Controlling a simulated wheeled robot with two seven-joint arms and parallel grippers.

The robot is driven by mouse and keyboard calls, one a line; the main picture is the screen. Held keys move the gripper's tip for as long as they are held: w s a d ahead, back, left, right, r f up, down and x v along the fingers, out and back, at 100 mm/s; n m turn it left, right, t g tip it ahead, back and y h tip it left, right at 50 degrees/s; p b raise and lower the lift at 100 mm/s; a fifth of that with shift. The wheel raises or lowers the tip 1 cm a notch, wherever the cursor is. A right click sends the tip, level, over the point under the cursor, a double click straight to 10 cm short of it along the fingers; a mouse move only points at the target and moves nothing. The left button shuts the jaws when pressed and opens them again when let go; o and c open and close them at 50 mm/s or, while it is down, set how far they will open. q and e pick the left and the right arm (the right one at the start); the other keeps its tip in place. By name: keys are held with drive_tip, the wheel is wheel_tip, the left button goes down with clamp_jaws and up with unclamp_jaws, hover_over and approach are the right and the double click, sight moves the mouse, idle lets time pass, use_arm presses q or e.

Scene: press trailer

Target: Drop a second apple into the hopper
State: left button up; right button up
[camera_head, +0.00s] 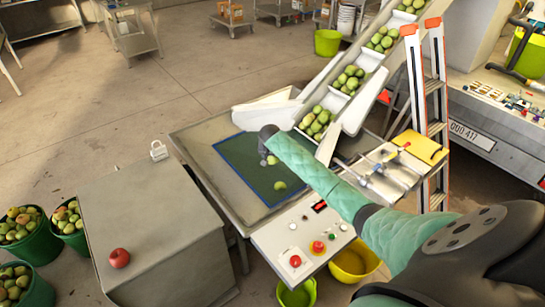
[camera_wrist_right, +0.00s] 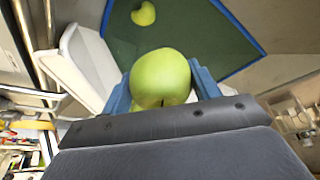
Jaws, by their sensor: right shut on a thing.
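My right gripper (camera_head: 268,152) is shut on a green apple (camera_wrist_right: 160,76), which sits between its blue fingers in the right wrist view. It is over the green, blue-edged area (camera_head: 240,165) set in a grey metal frame; this may be the hopper, and I cannot tell its depth. A second green apple (camera_head: 280,185) rests on the green area, apart from the held one. It also shows at the top of the right wrist view (camera_wrist_right: 144,14). My left gripper is not in view.
A white conveyor (camera_head: 345,105) with several green apples slopes up behind. A control panel (camera_head: 305,238) with red buttons is in front. A red apple (camera_head: 119,258) sits on the grey cabinet (camera_head: 155,225) at left. An orange-edged ladder (camera_head: 415,85) stands at right.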

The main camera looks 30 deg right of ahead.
sight(273, 162)
drive_tip(key=shift+f+b, duration=0.6)
drive_tip(key=shift+f, duration=0.15)
drive_tip(key=shift+f+b, duration=0.7)
drive_tip(key=shift+f, duration=0.2)
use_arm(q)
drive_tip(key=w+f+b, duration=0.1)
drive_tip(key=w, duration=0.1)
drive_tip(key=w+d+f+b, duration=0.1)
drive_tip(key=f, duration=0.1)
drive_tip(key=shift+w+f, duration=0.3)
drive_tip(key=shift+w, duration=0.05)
use_arm(e)
wheel_tip(273, 162, down, 3)
drive_tip(key=shift+r, duration=0.2)
